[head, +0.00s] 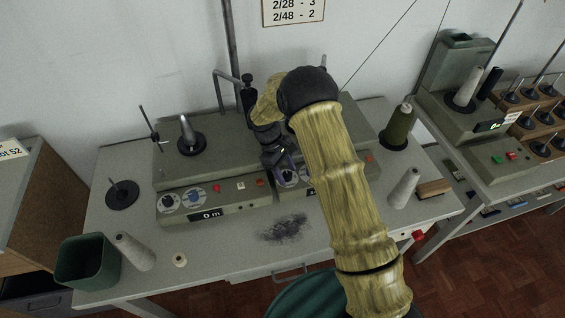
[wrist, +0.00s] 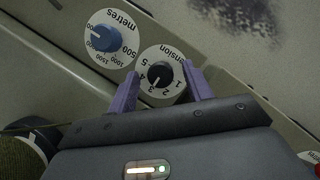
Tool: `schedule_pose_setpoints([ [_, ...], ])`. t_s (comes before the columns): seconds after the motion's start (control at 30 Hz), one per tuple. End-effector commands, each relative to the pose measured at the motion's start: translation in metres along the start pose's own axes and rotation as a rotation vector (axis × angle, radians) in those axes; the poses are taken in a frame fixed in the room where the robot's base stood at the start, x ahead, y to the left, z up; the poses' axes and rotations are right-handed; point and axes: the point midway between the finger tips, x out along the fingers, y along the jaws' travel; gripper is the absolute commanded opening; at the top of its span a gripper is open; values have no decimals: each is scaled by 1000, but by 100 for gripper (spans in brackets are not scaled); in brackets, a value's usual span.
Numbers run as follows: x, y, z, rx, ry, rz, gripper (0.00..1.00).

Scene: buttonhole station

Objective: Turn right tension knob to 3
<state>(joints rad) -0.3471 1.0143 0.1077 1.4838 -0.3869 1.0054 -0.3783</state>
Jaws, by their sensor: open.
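The right tension knob (wrist: 160,75) is a small black knob on a white dial with numbers, centred in the wrist view. I cannot read for certain which number its pointer marks. My gripper (wrist: 160,68) is open, with one purple finger on each side of the knob; I cannot tell if either touches it. In the head view my gripper (head: 287,174) is down at the front panel of the right winding unit, and my arm hides much of that unit.
A blue metres knob (wrist: 104,38) sits just beside the tension dial. The left unit has its own dials (head: 168,202). A grey cone (head: 405,188), a green spool (head: 399,127) and a dark lint patch (head: 284,229) are on the table. A green bin (head: 88,262) is at the left.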

Motion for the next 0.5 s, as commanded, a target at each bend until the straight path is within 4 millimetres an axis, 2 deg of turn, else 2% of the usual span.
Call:
schedule_pose_setpoints([
  [0.17, -14, 0, -1, -1, 3, 2, 50],
  [0.5, -78, 1, -2, 0, 5, 4, 50],
])
